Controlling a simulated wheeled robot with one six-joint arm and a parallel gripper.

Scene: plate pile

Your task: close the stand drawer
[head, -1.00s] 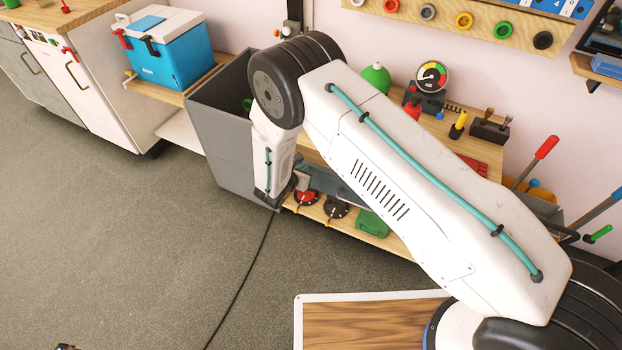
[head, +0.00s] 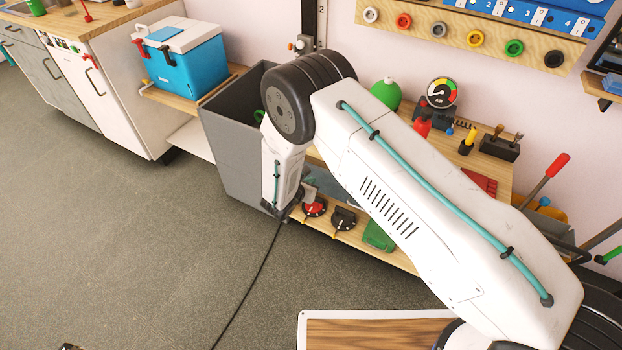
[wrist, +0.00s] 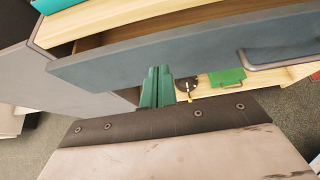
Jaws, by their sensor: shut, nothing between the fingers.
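The stand drawer has a blue-grey front (wrist: 200,48) that crosses the wrist view. It stands open, with a dark gap behind its top edge at the left. Its handle (wrist: 282,55) is at the right end of the front. My gripper (wrist: 156,72) shows as two green fingers, shut together and empty, with their tips at the front's lower edge. I cannot tell whether they touch it. In the head view, a small part of the drawer front (head: 346,184) shows, and my arm hides the rest and the fingers.
The wooden-topped stand (head: 497,174) carries a gauge and tools. Its lower shelf (head: 352,234) holds red, black and green items. A grey bin (head: 235,150) stands just left of the stand. A cable lies on the open grey floor. A wood-topped surface (head: 375,333) is at the front.

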